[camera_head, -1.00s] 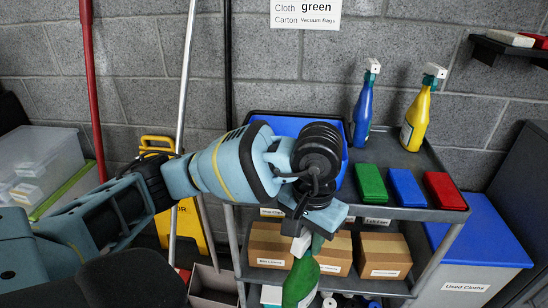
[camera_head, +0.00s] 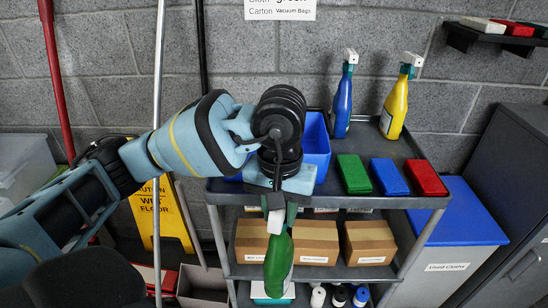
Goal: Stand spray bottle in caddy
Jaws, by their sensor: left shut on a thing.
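My left gripper (camera_head: 277,210), reaching in from the left, points down and is shut on a green spray bottle (camera_head: 279,264). The bottle hangs roughly upright in front of the cart, below its top shelf, and the fingers partly hide its upper part. A blue open caddy (camera_head: 318,148) stands on the cart's top shelf, behind my wrist. My arm hides much of the caddy and its inside. A blue spray bottle (camera_head: 342,105) and a yellow spray bottle (camera_head: 397,108) stand on the shelf right of the caddy. My right gripper is not in view.
Green (camera_head: 353,174), blue (camera_head: 389,177) and red (camera_head: 426,178) cloth-like blocks lie at the right of the grey cart's top shelf. Cardboard boxes (camera_head: 370,238) fill the shelf below. A blue-lidded bin (camera_head: 462,205) stands right; a yellow floor sign (camera_head: 172,220) stands left.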

